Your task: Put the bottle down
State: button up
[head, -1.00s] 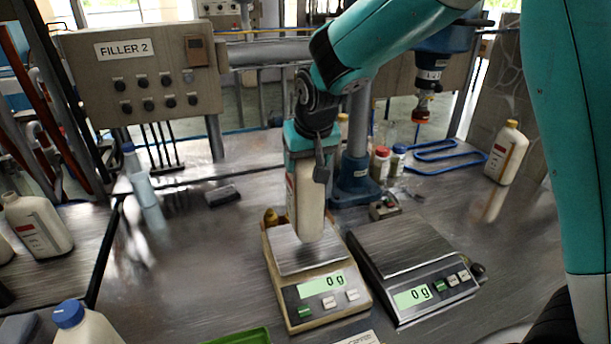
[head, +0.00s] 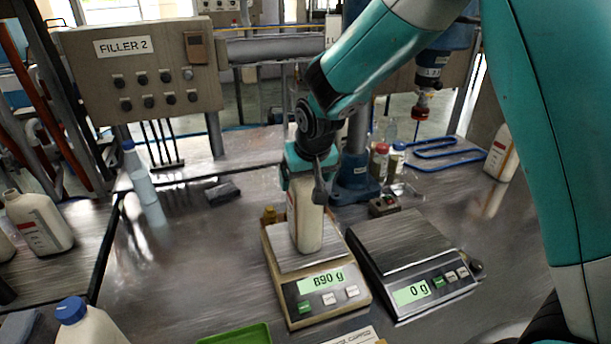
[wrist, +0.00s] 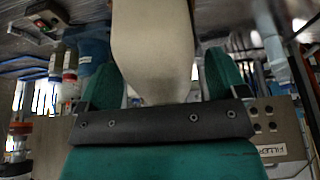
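A white bottle (head: 305,226) stands upright on the pan of the left scale (head: 318,284), whose display shows a reading of about 890 g. My gripper (head: 307,182) is at the bottle's upper part from above, with a finger on each side, and looks shut on it. The wrist view shows the bottle's pale body (wrist: 152,55) between the teal fingers of my gripper (wrist: 162,85). The bottle's top is hidden by my gripper in the head view.
The right scale (head: 414,262) is empty and reads 0 g. A green tray (head: 236,335) lies at the front edge. Other white bottles stand at left (head: 40,224), front left (head: 88,325) and right (head: 502,153). A blue stand (head: 354,178) rises close behind my gripper.

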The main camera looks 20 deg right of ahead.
jog(key=shift+r, duration=0.4)
jog(key=s+b+v, duration=0.1)
jog(key=v, duration=1.1)
jog(key=s+a+f+n+g+y, duration=0.1)
jog(key=s+a+n+g+y, duration=0.1)
jog(key=s, duration=1)
jog(key=s+a+f+n+g+y, duration=0.1)
jog(key=s+n, duration=0.4)
jog(key=s, duration=0.7)
jog(key=shift+s+a+f+g+y, duration=0.15)
jog(key=shift+s+a+g+y, duration=0.15)
jog(key=shift+a+g+y, duration=0.45)
